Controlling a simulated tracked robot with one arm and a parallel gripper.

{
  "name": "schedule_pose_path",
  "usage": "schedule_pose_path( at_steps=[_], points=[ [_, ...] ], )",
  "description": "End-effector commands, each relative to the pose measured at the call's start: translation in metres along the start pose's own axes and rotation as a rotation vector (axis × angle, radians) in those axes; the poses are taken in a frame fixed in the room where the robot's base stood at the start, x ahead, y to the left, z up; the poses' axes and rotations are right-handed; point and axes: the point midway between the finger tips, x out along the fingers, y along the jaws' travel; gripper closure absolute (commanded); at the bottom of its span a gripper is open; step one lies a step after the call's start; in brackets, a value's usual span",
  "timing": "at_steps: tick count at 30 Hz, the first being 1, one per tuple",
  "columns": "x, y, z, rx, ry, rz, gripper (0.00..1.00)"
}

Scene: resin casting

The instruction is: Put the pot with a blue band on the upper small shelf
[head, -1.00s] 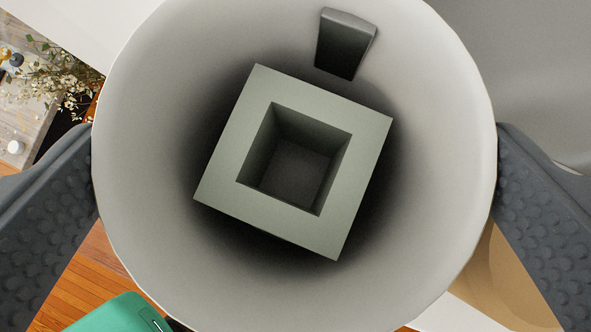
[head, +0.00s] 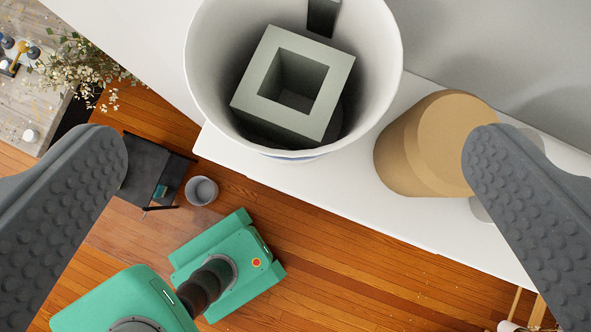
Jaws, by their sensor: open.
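The white pot (head: 197,62) stands on a white shelf (head: 330,180) at the top middle of the head view. I look down into it from above, and a bit of blue band shows low on its near side. A grey-green square hollow block (head: 336,75) and a smaller dark piece (head: 323,16) are inside it. My gripper (head: 295,145) is open and empty, one finger at the left and one at the right. The pot lies beyond the fingers and apart from them. I cannot tell whether the shelf is the upper small one.
A tan rounded container (head: 405,150) stands on the shelf right of the pot, partly behind my right finger. Below is a wooden floor (head: 370,260) with a grey bucket (head: 201,190) and a dark stand (head: 150,170). White flowers (head: 85,65) and a cluttered table (head: 35,110) are at the left.

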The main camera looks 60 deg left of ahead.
Motion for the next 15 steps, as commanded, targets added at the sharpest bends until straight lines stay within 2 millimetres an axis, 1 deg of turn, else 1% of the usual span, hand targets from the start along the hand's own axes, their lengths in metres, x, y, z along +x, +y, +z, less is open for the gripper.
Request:
schedule_pose_path(
  at_steps=[3,10,15],
  points=[
    [-0.005,0.000,0.000,0.000,0.000,0.000,0.00],
    [-0.006,0.000,-0.001,0.009,0.005,0.008,0.00],
    [-0.015,0.001,-0.005,0.089,0.040,0.073,0.00]
  ],
)
